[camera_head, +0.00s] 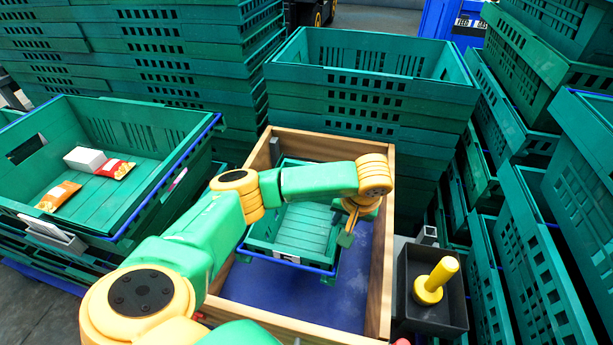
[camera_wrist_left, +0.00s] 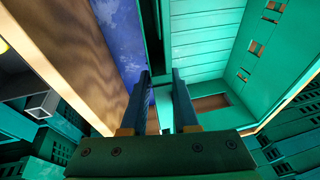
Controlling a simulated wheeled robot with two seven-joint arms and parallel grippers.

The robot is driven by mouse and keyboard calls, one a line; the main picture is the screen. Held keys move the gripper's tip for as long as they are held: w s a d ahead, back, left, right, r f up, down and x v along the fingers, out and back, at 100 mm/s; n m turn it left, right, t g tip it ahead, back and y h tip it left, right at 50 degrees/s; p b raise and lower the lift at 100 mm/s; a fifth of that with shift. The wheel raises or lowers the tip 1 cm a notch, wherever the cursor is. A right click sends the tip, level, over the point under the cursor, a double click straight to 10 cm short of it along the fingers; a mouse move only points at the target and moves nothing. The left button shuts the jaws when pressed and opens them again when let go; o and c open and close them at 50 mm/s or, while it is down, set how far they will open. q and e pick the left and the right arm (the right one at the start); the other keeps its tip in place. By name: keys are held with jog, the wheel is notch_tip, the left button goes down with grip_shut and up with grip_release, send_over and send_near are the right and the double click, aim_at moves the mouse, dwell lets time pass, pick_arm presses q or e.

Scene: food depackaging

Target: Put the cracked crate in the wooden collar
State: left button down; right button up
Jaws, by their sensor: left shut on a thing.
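The wooden collar (camera_head: 381,285) is a light-wood frame around a blue floor in the middle of the head view. A small green crate (camera_head: 300,232) with a blue rim is inside its outline, upright. My left arm crosses over it and hides part. My left gripper (camera_head: 347,230) is shut on the crate's right wall. In the left wrist view the fingers (camera_wrist_left: 162,85) straddle that wall, with the crate's slatted floor (camera_wrist_left: 205,50) on the right and the collar's wall (camera_wrist_left: 75,60) on the left. I cannot tell whether the crate touches the blue floor, or see the crack clearly.
A large green crate (camera_head: 190,160) with snack packets and a white box stands left. Crate stacks (camera_head: 375,95) rise behind and at right (camera_head: 545,260). A black bin (camera_head: 405,300) with a yellow-handled tool (camera_head: 436,280) adjoins the collar's right side. Blue floor is bare in front.

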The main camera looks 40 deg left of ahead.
pick_arm(q)
jog(key=f, duration=0.3)
jog(key=f+b, duration=0.1)
jog(key=f, duration=0.6)
jog(key=shift+w+a+b, duration=0.1)
jog(key=shift+w+b, duration=0.15)
jog(key=shift+b, duration=0.1)
jog(key=shift+w+f, duration=0.1)
jog(key=shift+f, duration=0.05)
pick_arm(e)
jog(key=f, duration=0.2)
jog(key=shift+w+d+f, duration=0.2)
jog(key=shift+w+f, duration=0.1)
jog(key=shift+w, duration=0.05)
pick_arm(q)
jog(key=c, duration=0.7)
grip_release()
jog(key=p+v, duration=0.3)
jog(key=v, duration=0.9)
jog(key=shift+d, duration=0.2)
pick_arm(e)
notch_tip(320, 180, up, 3)
jog(key=shift+f, duration=0.1)
jog(key=shift+a, duration=0.1)
